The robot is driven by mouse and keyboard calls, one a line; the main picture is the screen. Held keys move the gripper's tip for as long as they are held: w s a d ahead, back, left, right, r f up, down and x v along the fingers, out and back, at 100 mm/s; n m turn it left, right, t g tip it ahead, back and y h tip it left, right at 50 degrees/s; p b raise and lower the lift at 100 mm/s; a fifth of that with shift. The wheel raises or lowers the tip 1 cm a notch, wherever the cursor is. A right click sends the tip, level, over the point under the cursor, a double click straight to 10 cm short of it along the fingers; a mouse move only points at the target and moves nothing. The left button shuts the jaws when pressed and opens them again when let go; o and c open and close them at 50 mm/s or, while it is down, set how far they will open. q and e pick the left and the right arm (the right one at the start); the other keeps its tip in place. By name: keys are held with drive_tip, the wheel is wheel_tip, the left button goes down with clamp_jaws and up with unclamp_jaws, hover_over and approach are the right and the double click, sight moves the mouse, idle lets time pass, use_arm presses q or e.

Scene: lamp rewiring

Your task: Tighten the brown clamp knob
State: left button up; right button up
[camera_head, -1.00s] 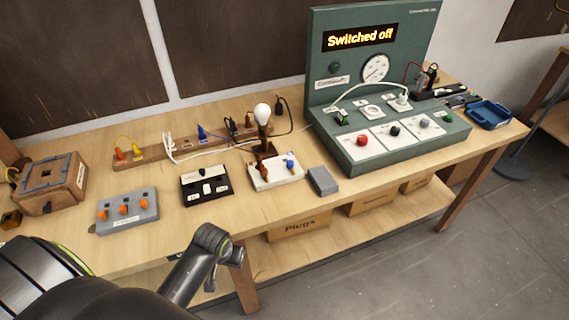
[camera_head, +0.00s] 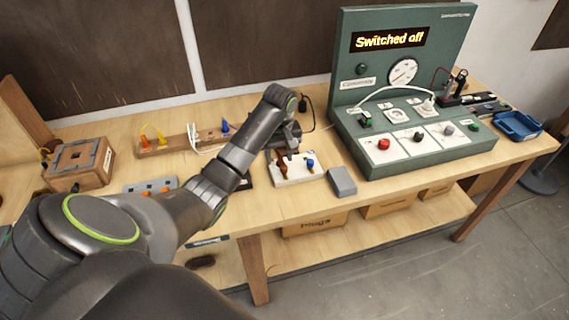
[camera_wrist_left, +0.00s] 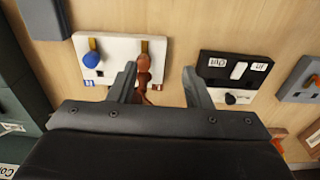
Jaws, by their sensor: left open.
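The white clamp block (camera_head: 310,178) lies on the bench and also shows in the left wrist view (camera_wrist_left: 113,68). It bears a brown clamp knob (camera_wrist_left: 143,63) and a blue clamp knob (camera_wrist_left: 91,59); the blue one also shows in the head view (camera_head: 310,163). My left gripper (camera_head: 287,157) is over the block, pointing down. In the wrist view its jaws (camera_wrist_left: 160,70) are open and empty. The brown knob appears between them, close beside the left-hand finger; I cannot tell whether they touch. In the head view the gripper mostly hides the brown knob and the bulb.
A black switch block (camera_wrist_left: 236,70) lies beside the white block. A grey block (camera_head: 342,182) lies to its right, then the green test console (camera_head: 385,165) reading "Switched off". A wooden rail with plugs (camera_head: 160,150) runs behind. The front bench edge is near.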

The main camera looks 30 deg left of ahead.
use_arm(q)
drive_tip(key=w+a+r+n, duration=0.1)
drive_tip(key=w+r+n, duration=0.25)
drive_tip(key=r, duration=0.55)
drive_tip(key=b, duration=0.7)
hover_over(284, 167)
wheel_tip(284, 167, down, 7)
drive_tip(key=shift+m+h, duration=0.3)
drive_tip(key=shift+m, duration=0.15)
wheel_tip(284, 167, down, 11)
drive_tip(key=p, duration=0.2)
drive_tip(key=shift+r+p, duration=0.2)
drive_tip(key=shift+p, duration=0.15)
drive_tip(key=shift+c, duration=0.2)
clamp_jaws()
